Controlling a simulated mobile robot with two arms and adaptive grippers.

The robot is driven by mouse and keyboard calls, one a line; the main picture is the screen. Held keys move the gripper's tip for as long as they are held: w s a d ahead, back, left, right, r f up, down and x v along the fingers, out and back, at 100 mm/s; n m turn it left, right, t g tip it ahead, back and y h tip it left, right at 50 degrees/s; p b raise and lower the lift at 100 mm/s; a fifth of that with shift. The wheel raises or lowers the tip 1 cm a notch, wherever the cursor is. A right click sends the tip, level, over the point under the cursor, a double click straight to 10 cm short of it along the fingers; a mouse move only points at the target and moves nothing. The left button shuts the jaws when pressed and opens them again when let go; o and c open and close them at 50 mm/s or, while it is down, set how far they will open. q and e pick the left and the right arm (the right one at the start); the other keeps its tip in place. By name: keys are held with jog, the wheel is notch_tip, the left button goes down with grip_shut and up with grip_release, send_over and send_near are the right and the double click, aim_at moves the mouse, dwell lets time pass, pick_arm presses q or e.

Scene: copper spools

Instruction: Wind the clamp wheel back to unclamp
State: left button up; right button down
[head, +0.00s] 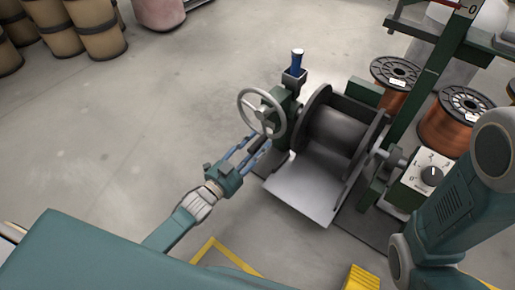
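The clamp wheel (240,104) is a pale grey spoked handwheel on the left side of the green winding machine (286,103). My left gripper (258,144) reaches up from the lower left, with its fingertips just below the wheel's lower rim. Its two blue-grey fingers are apart with a gap between them, and nothing shows in the gap. I cannot tell whether a fingertip touches the rim. A dark empty-looking drum (336,138) with round flanges sits right of the wheel. My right arm shows at the right edge, but its gripper is out of view.
A blue-handled lever (297,62) stands above the wheel. A control box with a dial (432,176) is right of the drum. Copper spools (446,128) stand behind it. A grey sloping plate (300,190) lies before the drum. Open floor (150,120) extends left.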

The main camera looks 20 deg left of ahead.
pick_arm(q)
jog(key=shift+w+d, duration=0.2)
jog(key=shift+w, duration=0.25)
jog(key=shift+c, duration=0.5)
grip_shut()
